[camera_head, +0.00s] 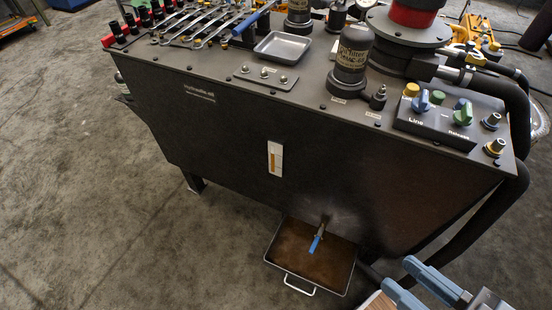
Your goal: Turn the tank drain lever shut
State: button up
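The tank (230,125) is a large dark grey box labelled as hydraulic oil. A small drain tap (325,223) sticks out low on its front face. The tap's blue lever (315,244) hangs downward, tilted slightly to the left, over a drain tray (283,273). The tray holds brown liquid or has a brown bottom; I cannot tell which. My gripper (400,274) is at the lower right, with two light blue-grey fingers spread apart. It is empty between the tips and stands apart from the lever, to its right. Its rear part is cut off by the picture edge.
A thick black hose (497,212) runs down the tank's right side, near my gripper. The tank top carries a control box with knobs (437,120), a filter (352,60), a small metal tray (283,47) and several wrenches (215,25). The concrete floor at left is clear.

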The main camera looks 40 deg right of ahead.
aim_at(314, 246)
jog(key=k+l, duration=0.15)
jog(key=k, duration=0.25)
jog(key=k+l, duration=0.2)
jog(key=k, duration=0.2)
jog(key=k+l, duration=0.15)
jog(key=k, duration=0.2)
